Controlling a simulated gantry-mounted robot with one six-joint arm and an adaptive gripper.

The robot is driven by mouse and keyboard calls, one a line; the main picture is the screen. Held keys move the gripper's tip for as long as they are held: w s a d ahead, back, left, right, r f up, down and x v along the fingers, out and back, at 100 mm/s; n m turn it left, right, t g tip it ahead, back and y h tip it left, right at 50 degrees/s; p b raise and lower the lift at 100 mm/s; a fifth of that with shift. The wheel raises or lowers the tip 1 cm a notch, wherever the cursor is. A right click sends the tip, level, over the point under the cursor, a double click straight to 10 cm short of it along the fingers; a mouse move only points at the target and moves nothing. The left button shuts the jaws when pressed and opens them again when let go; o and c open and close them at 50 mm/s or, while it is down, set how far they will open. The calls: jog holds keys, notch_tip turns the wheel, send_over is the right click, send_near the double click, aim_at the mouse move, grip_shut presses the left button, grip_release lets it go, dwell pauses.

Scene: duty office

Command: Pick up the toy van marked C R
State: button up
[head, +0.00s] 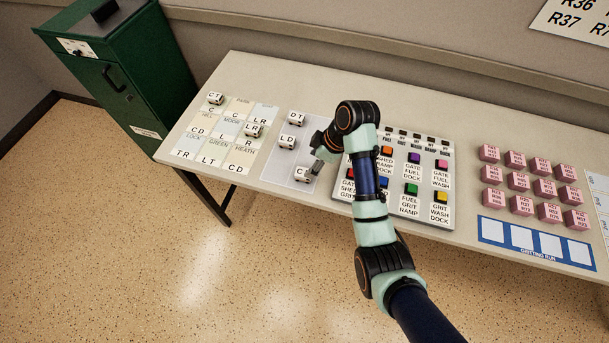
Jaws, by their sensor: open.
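A small white toy van (302,174) with a letter C on top stands near the front of the grey sheet (276,174). Its second letter is hidden by my gripper, so I cannot read the full mark. My gripper (315,167) is open at this van's right side, close above it. I cannot tell whether they touch. Two more white vans stand on the same sheet, one marked D T (296,119) and one marked L D (286,143). On the lettered grid at the left are vans marked C T (215,98) and L R (252,130).
My arm crosses a board of coloured buttons (447,218) right of the sheet. Several pink blocks (517,181) stand further right, behind a blue-edged strip (535,253). A green cabinet (130,80) stands left of the table. The table's front edge is clear near the sheet.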

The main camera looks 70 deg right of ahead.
aim_at(304, 172)
jog(key=b+x, duration=0.2)
jog(key=x, duration=0.4)
jog(key=shift+a+f, duration=0.2)
jog(key=c, duration=1.2)
jog(key=shift+r, duration=0.15)
notch_tip(304, 172, up, 20)
jog(key=p, duration=1.1)
